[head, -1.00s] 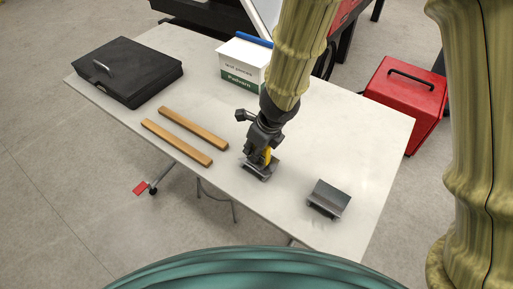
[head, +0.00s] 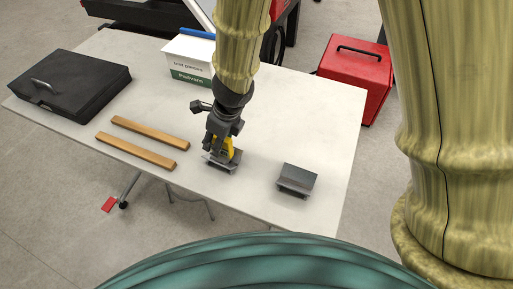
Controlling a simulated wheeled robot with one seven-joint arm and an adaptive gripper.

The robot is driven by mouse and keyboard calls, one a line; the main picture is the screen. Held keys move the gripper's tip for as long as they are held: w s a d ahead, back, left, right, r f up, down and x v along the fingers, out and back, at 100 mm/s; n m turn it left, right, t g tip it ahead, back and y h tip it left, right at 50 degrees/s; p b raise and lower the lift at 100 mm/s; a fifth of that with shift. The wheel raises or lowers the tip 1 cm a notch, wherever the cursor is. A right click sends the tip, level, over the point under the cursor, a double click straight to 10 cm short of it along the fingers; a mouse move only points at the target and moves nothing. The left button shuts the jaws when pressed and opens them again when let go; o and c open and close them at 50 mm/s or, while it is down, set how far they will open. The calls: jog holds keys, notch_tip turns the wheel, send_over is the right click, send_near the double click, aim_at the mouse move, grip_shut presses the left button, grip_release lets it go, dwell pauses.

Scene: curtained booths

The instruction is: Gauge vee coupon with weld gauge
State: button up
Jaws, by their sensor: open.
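My gripper (head: 222,154) points down over the front middle of the white table and is open. A yellow piece (head: 227,148), perhaps the weld gauge, shows at its fingers; its full shape is hidden. Directly below is a small grey metal piece (head: 210,157), largely covered by the gripper. I cannot tell whether the fingers touch it. A separate dark grey metal block (head: 298,176) with a lighter front edge sits to the right, near the table's front edge. I cannot tell which of these two metal pieces is the vee coupon.
The white table (head: 310,115) has free room right of my arm. Two wooden bars (head: 142,142) lie left of the gripper. A black case (head: 70,85) lies far left. A white and green box (head: 188,60) stands behind. A red box (head: 354,80) stands beyond the table's right edge.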

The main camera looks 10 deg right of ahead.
jog(key=shift+v, duration=1.6)
jog(key=s+d, duration=0.7)
jog(key=d, duration=0.2)
jog(key=shift+s+d, duration=0.15)
jog(key=shift+d, duration=0.15)
jog(key=shift+f, duration=0.1)
dwell(0.5)
